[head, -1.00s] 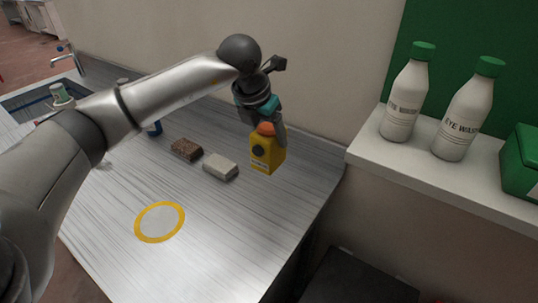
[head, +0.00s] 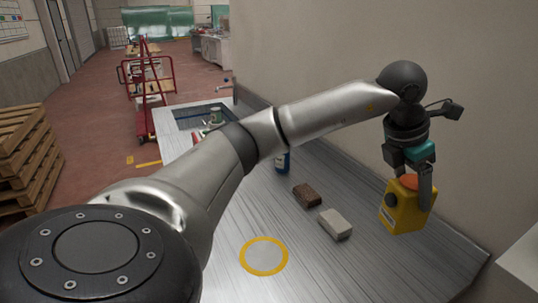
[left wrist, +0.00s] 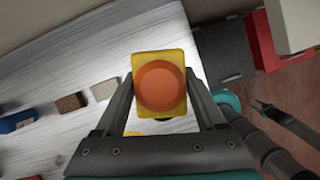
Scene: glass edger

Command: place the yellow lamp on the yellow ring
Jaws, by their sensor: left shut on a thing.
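The yellow lamp (head: 402,210) has a boxy yellow body and an orange top. My left gripper (head: 410,182) is shut on it and holds it at the right part of the metal counter, apparently above the surface. In the left wrist view, the lamp (left wrist: 146,62) is between the two fingers (left wrist: 158,95), with its orange dome facing the camera. The yellow ring (head: 264,256) lies flat on the counter, to the left of the lamp and nearer to me. It encloses a bare grey disc. My right gripper is not in view.
A blue bottle (head: 283,162) is partly hidden behind my left arm. A wall runs along the right. A sink (head: 200,116) is at the far end.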

